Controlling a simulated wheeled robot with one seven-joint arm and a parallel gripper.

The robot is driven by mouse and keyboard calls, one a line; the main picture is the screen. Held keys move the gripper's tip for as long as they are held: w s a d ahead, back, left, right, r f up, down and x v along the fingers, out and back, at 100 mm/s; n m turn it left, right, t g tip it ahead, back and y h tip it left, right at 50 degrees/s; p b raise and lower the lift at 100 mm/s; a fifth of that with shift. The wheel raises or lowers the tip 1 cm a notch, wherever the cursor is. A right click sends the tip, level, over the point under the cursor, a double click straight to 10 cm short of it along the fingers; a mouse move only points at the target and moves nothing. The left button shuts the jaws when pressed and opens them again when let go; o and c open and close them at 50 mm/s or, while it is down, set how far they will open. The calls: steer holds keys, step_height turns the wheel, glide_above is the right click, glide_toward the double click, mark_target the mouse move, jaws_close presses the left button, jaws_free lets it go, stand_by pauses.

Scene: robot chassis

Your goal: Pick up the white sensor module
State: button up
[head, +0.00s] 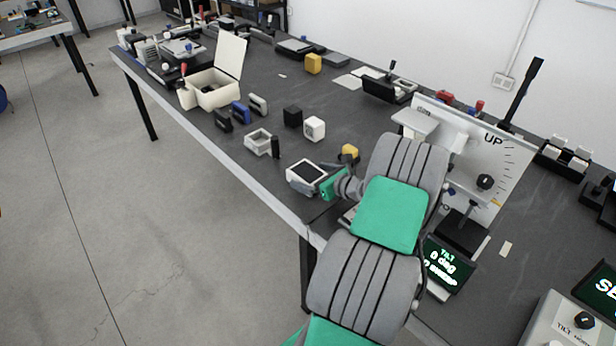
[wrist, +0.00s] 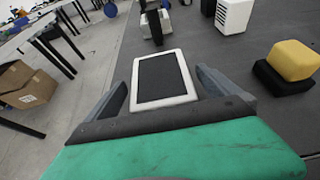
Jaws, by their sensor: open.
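A white block (head: 314,128) stands on the dark table beside a black cube. It also shows at the top of the wrist view (wrist: 235,15), with slots in its side. A white-rimmed box with a dark top or inside (head: 306,172) is nearer, by the table's edge. In the wrist view this white-rimmed box (wrist: 160,78) lies between my two open fingers. I cannot tell which of these two is the sensor module. My gripper (wrist: 162,80) is open, its fingers on either side of the box; contact is unclear. In the head view my arm partly hides the gripper (head: 331,184).
A yellow block on a black base (head: 349,152) stands right of my gripper. A white open frame (head: 258,142), a black upright piece (head: 276,147) and a black cube (head: 292,116) are beyond. The white panel marked UP (head: 487,165) stands right of my arm.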

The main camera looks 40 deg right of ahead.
steer(key=x, duration=0.2)
steer(key=shift+w+f, duration=0.15)
steer(key=shift+w, duration=0.05)
steer(key=shift+c, duration=0.4)
steer(key=c, duration=1.6)
